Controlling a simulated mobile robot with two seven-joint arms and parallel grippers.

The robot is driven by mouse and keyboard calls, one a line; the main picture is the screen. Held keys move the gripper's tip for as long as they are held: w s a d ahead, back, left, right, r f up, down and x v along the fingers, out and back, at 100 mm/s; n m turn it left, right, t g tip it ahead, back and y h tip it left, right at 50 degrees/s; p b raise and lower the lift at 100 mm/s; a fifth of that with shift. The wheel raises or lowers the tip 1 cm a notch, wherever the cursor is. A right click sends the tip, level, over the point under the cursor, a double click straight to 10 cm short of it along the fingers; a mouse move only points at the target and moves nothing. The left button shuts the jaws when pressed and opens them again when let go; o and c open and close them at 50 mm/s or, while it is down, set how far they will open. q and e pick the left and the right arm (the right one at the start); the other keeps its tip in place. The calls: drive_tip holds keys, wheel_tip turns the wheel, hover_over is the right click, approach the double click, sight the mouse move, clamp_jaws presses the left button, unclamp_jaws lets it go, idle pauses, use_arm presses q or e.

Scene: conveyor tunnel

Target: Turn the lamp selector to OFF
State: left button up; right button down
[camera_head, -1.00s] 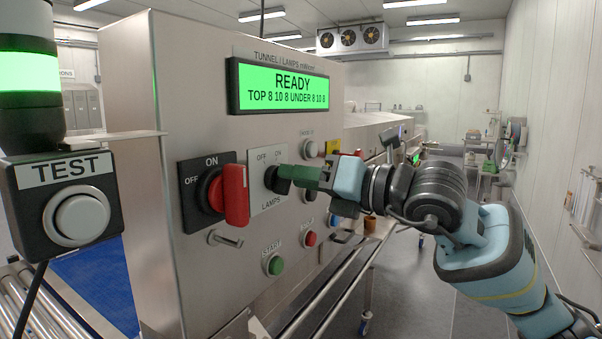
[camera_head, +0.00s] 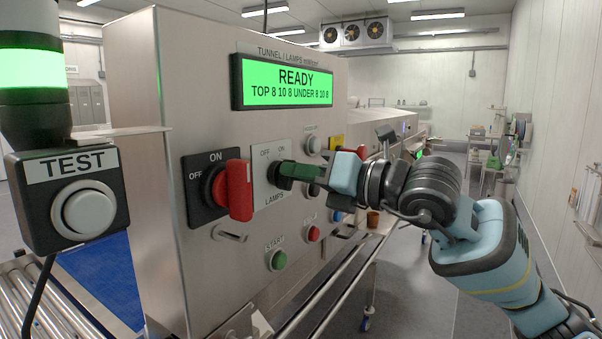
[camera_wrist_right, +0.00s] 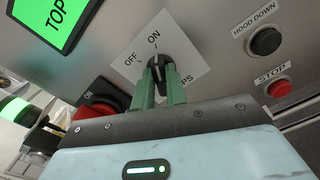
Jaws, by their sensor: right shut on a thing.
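The lamp selector (camera_wrist_right: 158,61) is a black knob with a white pointer line on a pale plate marked OFF, ON and LAMPS. In the right wrist view its pointer looks turned toward ON. My right gripper (camera_wrist_right: 158,78) is shut on the knob, with one green finger on each side. In the head view the right gripper (camera_head: 280,173) reaches the lamps plate (camera_head: 264,193) from the right and hides most of the knob. My left gripper is out of view.
A red main switch (camera_head: 239,190) stands out just left of the lamps plate. The green START button (camera_head: 277,260) and red STOP button (camera_head: 313,234) lie below. A READY display (camera_head: 290,82) is above. A TEST button box (camera_head: 70,200) is at the left.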

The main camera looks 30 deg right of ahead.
drive_tip(key=shift+n, duration=0.4)
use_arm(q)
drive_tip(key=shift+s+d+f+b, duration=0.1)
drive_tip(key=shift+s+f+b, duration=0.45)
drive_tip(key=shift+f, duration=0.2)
use_arm(e)
drive_tip(key=n, duration=1.1)
drive_tip(key=shift+s+a, duration=0.15)
drive_tip(key=shift+a, duration=0.15)
drive_tip(key=c, duration=1.4)
unclamp_jaws()
drive_tip(key=shift+c, duration=0.2)
